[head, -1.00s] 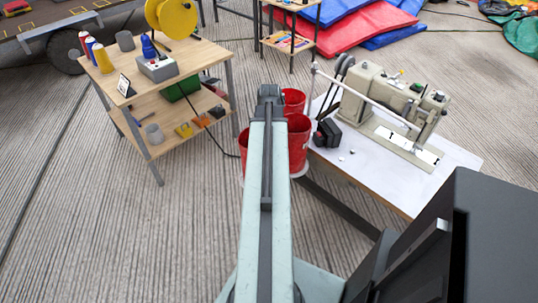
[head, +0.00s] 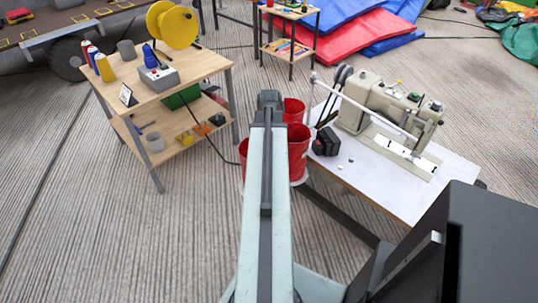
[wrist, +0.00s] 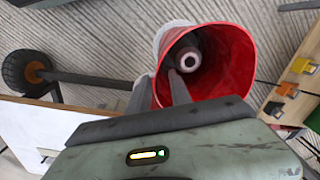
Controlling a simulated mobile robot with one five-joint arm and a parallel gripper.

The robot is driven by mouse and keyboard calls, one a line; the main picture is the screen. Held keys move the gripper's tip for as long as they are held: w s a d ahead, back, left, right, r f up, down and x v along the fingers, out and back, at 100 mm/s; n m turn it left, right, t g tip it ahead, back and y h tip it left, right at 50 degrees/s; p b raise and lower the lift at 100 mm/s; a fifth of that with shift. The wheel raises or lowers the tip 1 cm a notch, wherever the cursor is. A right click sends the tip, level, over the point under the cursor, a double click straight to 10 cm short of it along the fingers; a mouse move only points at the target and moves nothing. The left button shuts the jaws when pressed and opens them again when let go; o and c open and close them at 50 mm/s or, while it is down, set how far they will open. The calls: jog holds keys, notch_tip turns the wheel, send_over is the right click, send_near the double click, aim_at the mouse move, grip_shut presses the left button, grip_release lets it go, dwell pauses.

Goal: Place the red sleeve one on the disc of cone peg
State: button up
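My gripper (wrist: 160,90) shows in the wrist view with its two dark fingers apart, at the near rim of a red bucket (wrist: 222,85). One finger is at the bucket's left side and the other reaches across its mouth; contact cannot be told. Inside the bucket is a grey round thing with a pale ring-shaped end (wrist: 187,59); I cannot tell what it is. In the head view my gripper (head: 269,102) is over the red buckets. Small cones or bottles stand on the wooden table: one with red (head: 86,49), one yellow and blue (head: 104,67). A red sleeve or cone peg cannot be made out for certain.
The wooden table (head: 205,62) at left carries a yellow reel (head: 172,25) and a grey control box (head: 158,77). A white table (head: 365,180) with a sewing machine (head: 390,110) is close on the right. Red and blue mats (head: 335,38) lie behind. Floor at left is clear.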

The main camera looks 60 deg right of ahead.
notch_tip(320, 180, up, 10)
jog(key=p, duration=0.9)
jog(key=shift+r, duration=0.15)
jog(key=w+a+n, duration=0.8)
jog(key=w+a, duration=1.2)
jog(key=w+a+n, duration=0.2)
jog(key=a+n, duration=0.1)
jog(key=a, duration=0.7)
jog(key=w+a+n, duration=0.3)
jog(key=a, duration=0.7)
jog(key=w+a+n, duration=0.2)
jog(key=a+n, duration=0.1)
jog(key=a, duration=0.7)
jog(key=shift+w+a, duration=0.25)
jog(key=shift+a, duration=0.05)
jog(key=shift+d, duration=0.15)
